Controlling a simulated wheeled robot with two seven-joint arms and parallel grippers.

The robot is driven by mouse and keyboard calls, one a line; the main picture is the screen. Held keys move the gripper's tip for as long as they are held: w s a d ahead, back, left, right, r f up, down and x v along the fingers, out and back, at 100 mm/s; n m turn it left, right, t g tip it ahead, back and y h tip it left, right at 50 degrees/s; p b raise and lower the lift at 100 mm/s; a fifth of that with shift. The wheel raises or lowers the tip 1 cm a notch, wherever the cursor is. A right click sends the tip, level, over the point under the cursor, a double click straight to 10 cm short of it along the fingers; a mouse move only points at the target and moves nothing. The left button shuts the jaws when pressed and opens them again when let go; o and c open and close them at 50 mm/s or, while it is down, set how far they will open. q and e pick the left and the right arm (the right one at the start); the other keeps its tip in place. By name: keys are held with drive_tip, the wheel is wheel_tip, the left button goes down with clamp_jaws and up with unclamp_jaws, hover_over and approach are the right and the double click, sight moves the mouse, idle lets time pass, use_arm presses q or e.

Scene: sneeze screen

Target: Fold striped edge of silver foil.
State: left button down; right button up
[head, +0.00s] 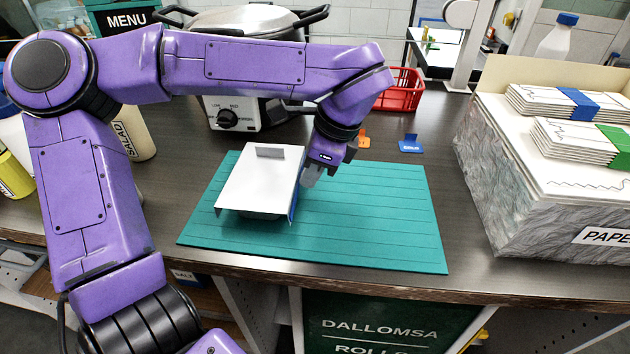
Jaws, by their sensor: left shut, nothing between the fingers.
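A silver-white foil sheet (258,184) sits on the teal ribbed mat (375,215) in the middle of the counter. It looks slightly raised, with a dark shape under its front edge. A grey tab stands at its back edge. A blue strip along its right edge hangs down; whether this is the striped edge I cannot tell for sure. My left gripper (309,178) is shut with nothing in it, close beside the right edge of the foil. Whether it touches the foil is unclear. My right gripper is not in view.
A cooker (235,112) stands behind the mat and a red basket (402,92) at the back. A blue tag (411,144) and an orange tag lie behind the mat. A paper box (540,225) stands at right. The mat's right half is clear.

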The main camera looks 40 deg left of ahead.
use_arm(q)
drive_tip(key=shift+w+d, duration=0.1)
drive_tip(key=shift+w+d+r, duration=0.3)
drive_tip(key=shift+d+r, duration=0.3)
drive_tip(key=shift+r, duration=0.05)
wheel_tip(320, 180, up, 7)
drive_tip(key=p, duration=0.4)
drive_tip(key=shift+f, duration=0.1)
idle(0.4)
